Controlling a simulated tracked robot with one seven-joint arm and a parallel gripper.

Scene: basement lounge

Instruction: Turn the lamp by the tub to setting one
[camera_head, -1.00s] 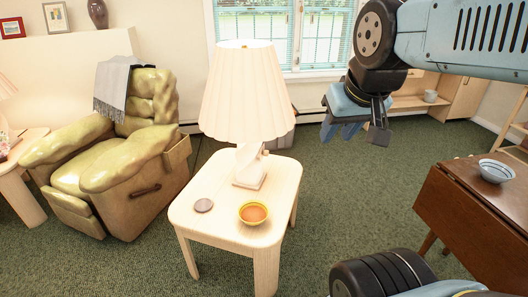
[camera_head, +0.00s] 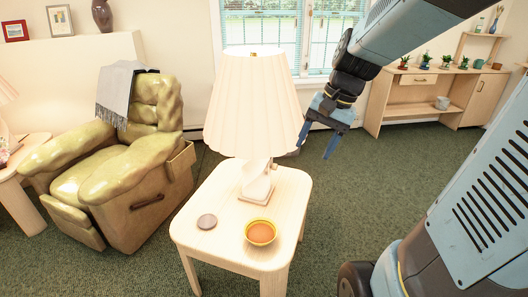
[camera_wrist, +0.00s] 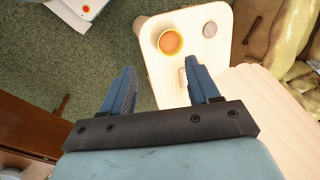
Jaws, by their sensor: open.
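A lamp with a cream pleated shade (camera_head: 254,105) and a white twisted base (camera_head: 257,182) stands upright on a pale wooden side table (camera_head: 205,245). The shade also shows at the lower right of the wrist view (camera_wrist: 262,110). The shade hides the lamp's upper stem, and I cannot make out a switch. I cannot tell which thing is the tub. My gripper (camera_head: 317,145) is open and empty, just right of the shade in the head view. In the wrist view its fingers (camera_wrist: 158,70) point toward the table, with nothing between them.
A yellow-rimmed bowl with orange contents (camera_head: 261,233) and a grey-brown disc (camera_head: 207,222) sit on the table's front part. A green recliner (camera_head: 130,165) stands to the left. A low shelf unit with plants (camera_head: 425,105) is at the back right. Carpet is open right of the table.

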